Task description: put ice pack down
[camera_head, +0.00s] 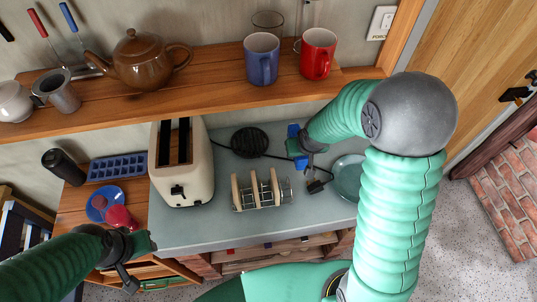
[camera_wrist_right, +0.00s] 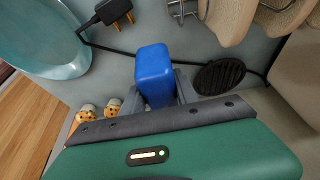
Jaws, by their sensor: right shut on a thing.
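The ice pack (camera_wrist_right: 154,76) is a blue block with rounded edges. My right gripper (camera_wrist_right: 160,92) is shut on it, and its far end sticks out past the fingers above the grey-blue counter (camera_head: 225,225). In the head view the ice pack (camera_head: 293,132) shows as a small blue patch beside my right gripper (camera_head: 299,152), partly hidden by it. Whether it touches the counter cannot be told. My left gripper (camera_head: 131,262) is at the lower left near a red cup (camera_head: 121,217); its finger gap is not clear.
Two spotted shakers (camera_wrist_right: 98,109) stand close by. A shelf (camera_head: 215,85) with mugs overhangs the back. Counter front is clear.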

